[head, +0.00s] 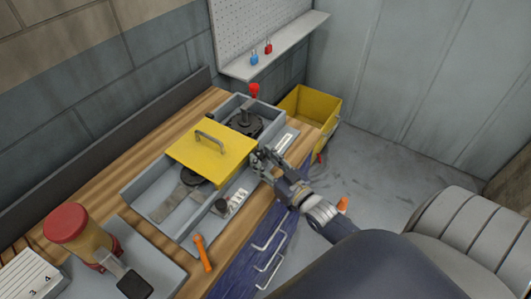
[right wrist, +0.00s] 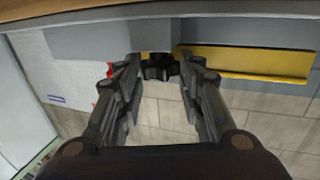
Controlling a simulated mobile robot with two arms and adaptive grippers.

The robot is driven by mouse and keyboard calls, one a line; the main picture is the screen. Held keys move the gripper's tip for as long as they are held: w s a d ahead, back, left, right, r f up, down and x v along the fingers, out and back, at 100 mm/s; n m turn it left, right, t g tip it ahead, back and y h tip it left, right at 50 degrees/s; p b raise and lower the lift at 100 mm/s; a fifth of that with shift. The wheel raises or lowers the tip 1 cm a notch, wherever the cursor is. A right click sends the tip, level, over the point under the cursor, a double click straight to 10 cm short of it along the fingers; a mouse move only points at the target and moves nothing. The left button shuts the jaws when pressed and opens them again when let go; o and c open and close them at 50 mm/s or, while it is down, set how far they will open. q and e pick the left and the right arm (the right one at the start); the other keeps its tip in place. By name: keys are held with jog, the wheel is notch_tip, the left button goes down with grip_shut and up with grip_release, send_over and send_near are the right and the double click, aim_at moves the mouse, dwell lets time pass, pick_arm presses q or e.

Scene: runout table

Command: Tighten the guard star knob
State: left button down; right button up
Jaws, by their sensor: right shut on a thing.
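The guard is a yellow cover (head: 212,152) with a grey handle, on the grey machine housing (head: 150,203) on the wooden bench. My right gripper (head: 262,160) is at the front right corner of the yellow cover, against the housing. In the right wrist view the dark star knob (right wrist: 158,68) sits between the fingertips of my right gripper (right wrist: 157,75), which is shut on it. In the head view the gripper hides the knob. The yellow cover's edge (right wrist: 250,62) shows just right of the knob. My left gripper is not in view.
A black knob (head: 221,207) stands on the housing's front. A red-topped lever (head: 253,91) rises at its far end. An orange-handled tool (head: 202,253) lies at the bench's front. A yellow bin (head: 318,104) stands beyond. A red-capped container (head: 75,235) is at left.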

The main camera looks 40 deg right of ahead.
jog(key=m+h, duration=0.1)
jog(key=m+h+p, duration=0.1)
jog(key=h, duration=0.1)
jog(key=shift+a, duration=0.3)
jog(key=shift+a+m+g+h+p, duration=0.15)
jog(key=shift+m+g+h+p, duration=0.15)
jog(key=shift+m+h, duration=0.75)
jog(key=shift+h, duration=0.55)
jog(key=shift+w, duration=0.1)
jog(key=o, duration=1.1)
jog(key=shift+c, duration=0.2)
